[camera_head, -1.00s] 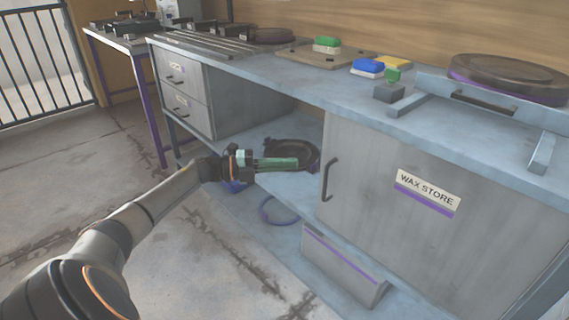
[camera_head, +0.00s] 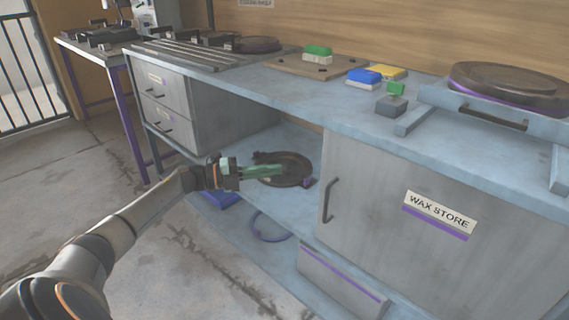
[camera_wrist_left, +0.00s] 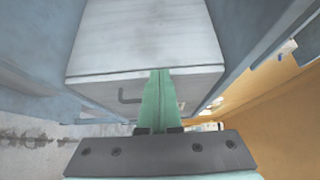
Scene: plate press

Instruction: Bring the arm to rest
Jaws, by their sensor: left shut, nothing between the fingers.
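My left gripper (camera_head: 262,171) reaches in from the left at the open bay under the bench. Its green fingers are shut together with nothing between them. In the left wrist view the closed fingers (camera_wrist_left: 158,100) point toward a grey drawer unit (camera_wrist_left: 145,40). A dark round plate-like item (camera_head: 292,170) with a small purple part lies on the shelf in the bay, just beyond the fingertips. I cannot tell from the head view whether they touch. My right gripper is not in view.
The wax store cabinet door (camera_head: 375,190) with its handle stands right of the bay, and the drawer unit (camera_head: 190,100) left of it. The blue benchtop (camera_head: 300,95) carries brushes, blocks and a large round plate (camera_head: 510,80). The floor at left is clear.

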